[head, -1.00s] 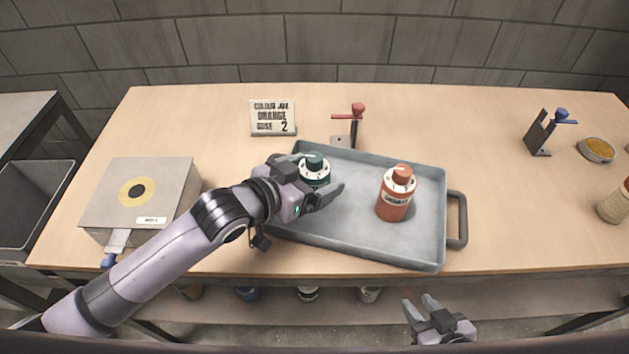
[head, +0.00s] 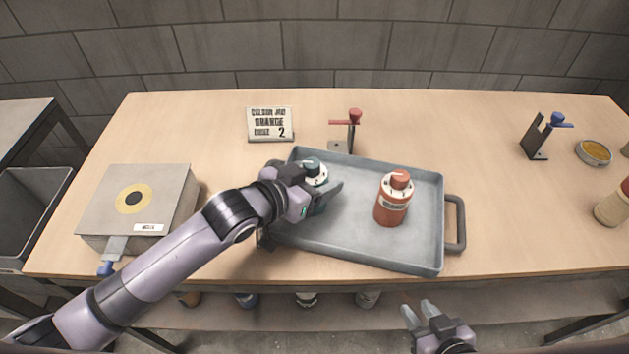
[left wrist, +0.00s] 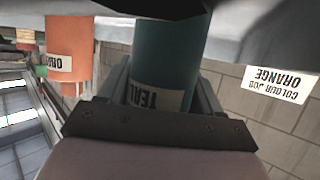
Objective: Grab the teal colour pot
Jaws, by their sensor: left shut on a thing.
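The teal colour pot (head: 314,171) stands at the left end of the grey tray (head: 350,245). Its white collar and teal cap show in the head view, while my gripper hides most of its body. In the left wrist view the teal pot (left wrist: 166,60) sits between the fingers, with its "TEAL" label showing upside down. My left gripper (head: 318,196) is shut on the teal pot. My right gripper (head: 421,310) is empty and open, low in front of the table's front edge.
An orange pot (head: 392,203) stands on the tray to the right of the teal one. A sign (head: 270,123) reading "ORANGE 2" and a red-handled stand (head: 350,132) are behind the tray. A grey box (head: 140,205) is at left.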

